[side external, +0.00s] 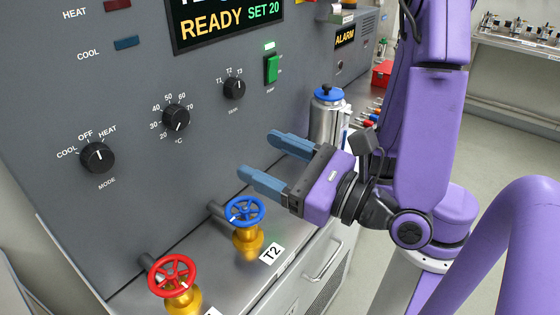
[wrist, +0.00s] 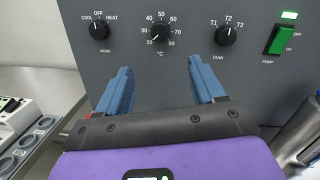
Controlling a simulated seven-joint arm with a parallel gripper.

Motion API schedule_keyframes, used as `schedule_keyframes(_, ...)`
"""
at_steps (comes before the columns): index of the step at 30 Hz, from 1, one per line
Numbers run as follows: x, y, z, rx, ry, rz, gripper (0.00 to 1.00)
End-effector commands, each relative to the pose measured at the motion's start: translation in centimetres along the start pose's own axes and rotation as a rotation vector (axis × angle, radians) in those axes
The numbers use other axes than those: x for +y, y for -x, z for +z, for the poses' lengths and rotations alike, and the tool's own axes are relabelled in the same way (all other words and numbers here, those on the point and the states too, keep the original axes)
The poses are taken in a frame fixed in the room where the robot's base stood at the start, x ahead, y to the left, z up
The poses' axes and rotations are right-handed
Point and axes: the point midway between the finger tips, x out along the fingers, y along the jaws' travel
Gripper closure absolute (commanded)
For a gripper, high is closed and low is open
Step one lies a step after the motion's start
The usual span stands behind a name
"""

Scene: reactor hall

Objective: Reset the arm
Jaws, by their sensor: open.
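My purple arm reaches in from the right in the side view. My gripper (side external: 258,154) has two blue fingers, set well apart with nothing between them. It hangs in the air in front of the grey control panel (side external: 210,170), above and to the right of the blue valve wheel (side external: 245,212). In the wrist view the fingers of my gripper (wrist: 159,68) point toward the panel, below the temperature knob (wrist: 160,33). I see no contact between the fingers and the panel.
The panel carries a mode knob (side external: 97,157), a tank knob (side external: 234,88), a green pump switch (side external: 271,68) and a display (side external: 228,22) reading "READY SET 20". A red valve (side external: 172,275) stands at lower left. A metal flask (side external: 326,115) stands behind my gripper.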

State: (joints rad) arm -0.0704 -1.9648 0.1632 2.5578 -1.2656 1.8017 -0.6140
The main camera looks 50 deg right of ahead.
Motion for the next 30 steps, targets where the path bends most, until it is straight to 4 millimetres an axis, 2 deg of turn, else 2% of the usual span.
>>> schedule_keyframes(6, 0.0, 1.3, 0.0, -0.001, 0.0, 0.001, 0.32)
schedule_keyframes(15, 0.0, 1.3, 0.0, 0.0, 0.0, 0.0, 0.32)
schedule_keyframes(18, -0.7, 1.0, -0.5, 0.03, -0.012, -0.025, 0.32)
schedule_keyframes(20, -1.8, 0.4, -1.3, 0.084, -0.034, -0.07, 0.32)
schedule_keyframes(23, -5.1, -0.6, -4.0, 0.245, -0.117, -0.208, 0.32)
schedule_keyframes(25, -8.1, -0.7, -6.4, 0.391, -0.214, -0.345, 0.32)
schedule_keyframes(27, -10.8, 0.0, -8.9, 0.54, -0.34, -0.495, 0.32)
schedule_keyframes(30, -13.6, 2.1, -11.9, 0.728, -0.548, -0.716, 0.32)
